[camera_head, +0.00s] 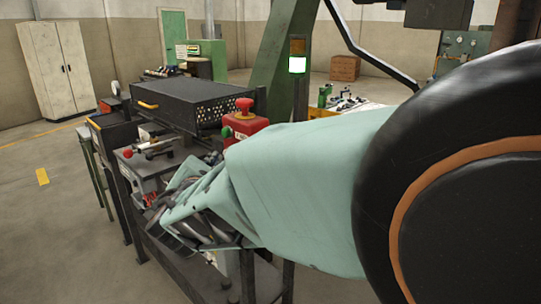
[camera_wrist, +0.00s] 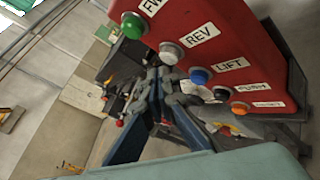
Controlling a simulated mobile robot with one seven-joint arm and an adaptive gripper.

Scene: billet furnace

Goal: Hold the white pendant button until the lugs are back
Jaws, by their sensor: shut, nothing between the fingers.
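The red pendant box (camera_wrist: 240,50) fills the upper right of the wrist view, tilted, with a slanting row of buttons. The white button (camera_wrist: 170,53) sits beside the REV label, between the green button (camera_wrist: 133,25) and the blue button (camera_wrist: 199,76) marked LIFT. My gripper (camera_wrist: 164,84) is shut and empty, its tips just below the white button in the picture; I cannot tell whether they touch it. In the head view the red pendant (camera_head: 250,124) shows behind my pale green sleeve, which hides its button face. I cannot make out the lugs.
A black perforated box (camera_head: 185,100) with an orange handle stands behind the pendant. A dark bench (camera_head: 135,175) with small parts lies to the left. Open floor (camera_head: 40,220) lies at the far left.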

